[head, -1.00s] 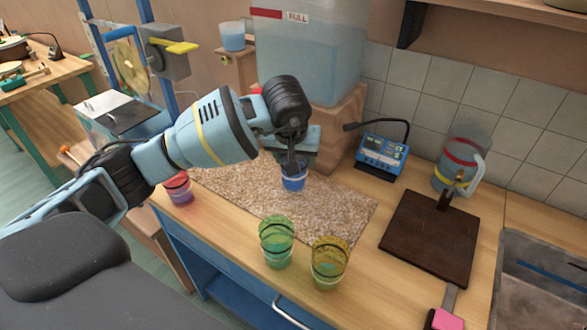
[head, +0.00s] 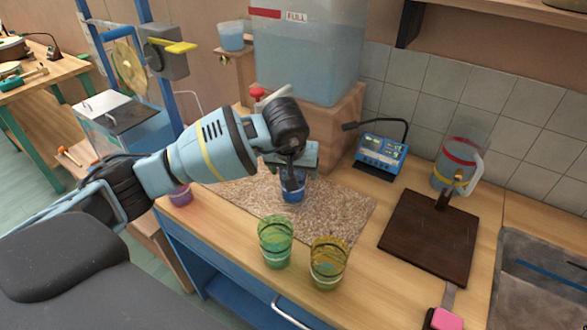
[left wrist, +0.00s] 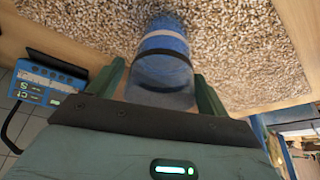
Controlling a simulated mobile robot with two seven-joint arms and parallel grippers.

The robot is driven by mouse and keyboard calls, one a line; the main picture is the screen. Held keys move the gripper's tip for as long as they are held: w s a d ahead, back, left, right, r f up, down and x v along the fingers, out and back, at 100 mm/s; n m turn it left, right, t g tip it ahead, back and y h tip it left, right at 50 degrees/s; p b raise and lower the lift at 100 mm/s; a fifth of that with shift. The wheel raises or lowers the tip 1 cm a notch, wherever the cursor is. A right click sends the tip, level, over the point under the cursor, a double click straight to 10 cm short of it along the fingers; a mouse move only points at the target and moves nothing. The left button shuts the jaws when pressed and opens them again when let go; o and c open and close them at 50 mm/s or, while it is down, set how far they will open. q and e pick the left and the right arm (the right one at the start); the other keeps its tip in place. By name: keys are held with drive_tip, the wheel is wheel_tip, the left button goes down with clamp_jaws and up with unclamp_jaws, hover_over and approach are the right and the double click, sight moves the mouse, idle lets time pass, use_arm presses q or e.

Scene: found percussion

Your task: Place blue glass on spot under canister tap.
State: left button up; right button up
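The blue glass (head: 292,191) is over the speckled mat (head: 335,215). My left gripper (head: 292,176) is shut on it from above and behind. In the left wrist view the blue glass (left wrist: 163,62) sits between the two green fingers, close against both. Its far end is at or just above the mat; I cannot tell which. The canister (head: 310,50), large and clear with a "FULL" label, stands on a wooden block. Its red-topped tap (head: 257,93) shows behind my left arm. The spot under the tap is hidden by my arm and gripper. My right gripper is not in view.
A green glass (head: 275,243) and a yellow glass (head: 327,265) stand near the front edge. A red-purple glass (head: 180,195) is partly behind my arm. A blue meter (head: 381,151), a dark board (head: 430,238) and a jug (head: 455,170) are right. The mat's right part is clear.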

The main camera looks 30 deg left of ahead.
use_arm(q)
drive_tip(key=shift+r, duration=0.5)
drive_tip(key=v, duration=1)
drive_tip(key=shift+p, duration=0.3)
drive_tip(key=shift+o, duration=0.5)
drive_tip(key=shift+s+d+r, duration=0.15)
drive_tip(key=shift+s+r, duration=0.2)
drive_tip(key=shift+r, duration=0.3)
drive_tip(key=shift+f, duration=0.1)
